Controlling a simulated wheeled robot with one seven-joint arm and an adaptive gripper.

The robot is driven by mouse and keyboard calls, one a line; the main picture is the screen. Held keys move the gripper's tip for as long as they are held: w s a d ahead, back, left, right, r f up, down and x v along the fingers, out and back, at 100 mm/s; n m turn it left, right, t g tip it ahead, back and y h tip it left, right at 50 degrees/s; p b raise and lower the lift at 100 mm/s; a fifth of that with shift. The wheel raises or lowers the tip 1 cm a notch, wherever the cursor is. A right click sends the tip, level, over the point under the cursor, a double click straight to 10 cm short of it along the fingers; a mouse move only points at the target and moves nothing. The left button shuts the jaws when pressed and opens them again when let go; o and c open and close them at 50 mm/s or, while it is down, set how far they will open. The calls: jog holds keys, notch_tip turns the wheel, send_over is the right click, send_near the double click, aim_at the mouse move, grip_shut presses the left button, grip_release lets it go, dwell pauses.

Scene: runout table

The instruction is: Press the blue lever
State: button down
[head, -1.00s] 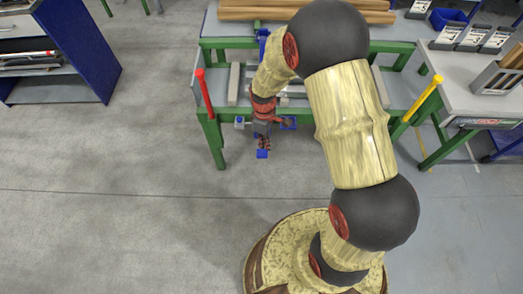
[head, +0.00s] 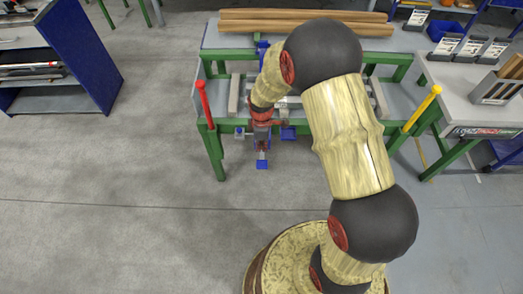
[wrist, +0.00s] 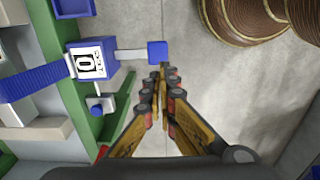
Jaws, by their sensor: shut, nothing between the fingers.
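The blue lever shows in the wrist view as a blue end pad (wrist: 158,52) on a pale rod. The rod runs from a blue housing (wrist: 92,63) with a "0" label. In the head view the blue pad (head: 262,164) sticks out in front of the table's near edge. My gripper (wrist: 166,72) is shut and empty. Its fingertips appear just beside the pad in the wrist view; I cannot tell whether they touch it. In the head view my wrist is over the housing and the fingers are hard to make out.
A red handle (head: 204,103) stands at the table's left corner and a yellow handle (head: 428,103) at its right. A small blue knob (wrist: 95,103) sits beside the housing. Wooden bars (head: 300,20) lie at the table's back. The floor in front is clear.

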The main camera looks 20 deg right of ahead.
aim_at(262, 166)
notch_tip(262, 166, down, 12)
jog(key=b, duration=0.4)
jog(key=shift+s+f, duration=0.15)
jog(key=shift+f, duration=0.35)
jog(key=shift+s+a+f, duration=0.1)
jog(key=shift+s+f, duration=0.05)
jog(key=shift+f, duration=0.6)
jog(key=shift+s+f, duration=0.1)
jog(key=shift+f, duration=0.6)
jog(key=shift+w+f, duration=0.15)
jog(key=shift+f, duration=1.35)
